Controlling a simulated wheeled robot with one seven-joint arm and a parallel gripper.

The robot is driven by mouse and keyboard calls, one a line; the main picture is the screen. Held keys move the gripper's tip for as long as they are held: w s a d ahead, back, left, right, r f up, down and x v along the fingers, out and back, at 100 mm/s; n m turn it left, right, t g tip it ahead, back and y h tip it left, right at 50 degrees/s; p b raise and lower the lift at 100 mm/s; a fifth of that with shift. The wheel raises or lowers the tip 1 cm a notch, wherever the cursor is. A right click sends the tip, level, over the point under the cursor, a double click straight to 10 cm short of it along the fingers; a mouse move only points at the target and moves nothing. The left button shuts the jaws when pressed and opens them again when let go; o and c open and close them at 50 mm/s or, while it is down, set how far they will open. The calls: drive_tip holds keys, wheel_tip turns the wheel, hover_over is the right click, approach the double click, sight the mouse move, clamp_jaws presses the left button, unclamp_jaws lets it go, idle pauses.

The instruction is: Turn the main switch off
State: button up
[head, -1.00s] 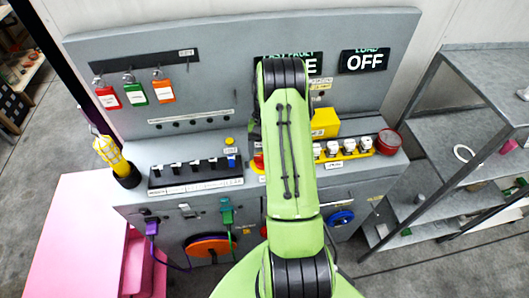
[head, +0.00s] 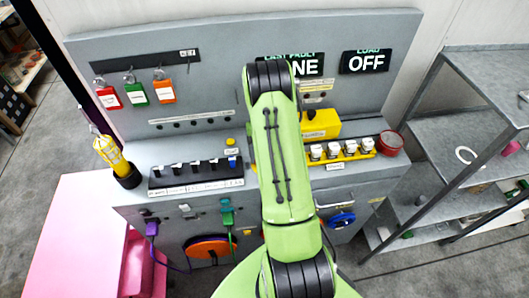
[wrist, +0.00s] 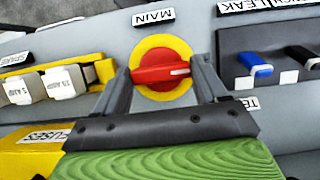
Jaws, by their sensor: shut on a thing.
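The main switch (wrist: 150,76) shows in the wrist view as a red rotary handle on a yellow round plate, beside a label reading MAIN (wrist: 153,17). The handle lies nearly level across that picture, with a white mark at its right end. My gripper (wrist: 163,70) has one finger at each end of the handle and is shut on it. In the head view my green arm hides both the gripper and the switch. The load display (head: 365,61) reads OFF. The last fault display (head: 305,64) reads NE, its left part covered by my arm.
A row of black switches (head: 195,175) with one blue switch stands left of my arm. A yellow box (head: 320,124), a fuse strip (head: 341,150) and a red round container (head: 389,142) stand to the right. Red, green and orange tags (head: 136,92) hang on the panel.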

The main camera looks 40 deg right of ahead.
drive_tip(key=o, duration=1.1)
drive_tip(key=shift+c, duration=0.2)
drive_tip(key=p+v, duration=0.1)
drive_tip(key=v, duration=1.1)
drive_tip(key=shift+w, duration=0.1)
drive_tip(key=s+a+r+n+t+h, duration=0.2)
drive_tip(key=s+a+r+n+t, duration=0.1)
drive_tip(key=a+r, duration=1.15)
drive_tip(key=s+a+n+t, duration=0.2)
drive_tip(key=s+a, duration=0.3)
drive_tip(key=s, duration=0.3)
drive_tip(key=s+a+n+t, duration=0.1)
drive_tip(key=s+a+t, duration=0.3)
drive_tip(key=s, duration=0.5)
drive_tip(key=shift+a+r+n, duration=0.35)
drive_tip(key=shift+a+n, duration=0.05)
drive_tip(key=shift+a, duration=0.8)
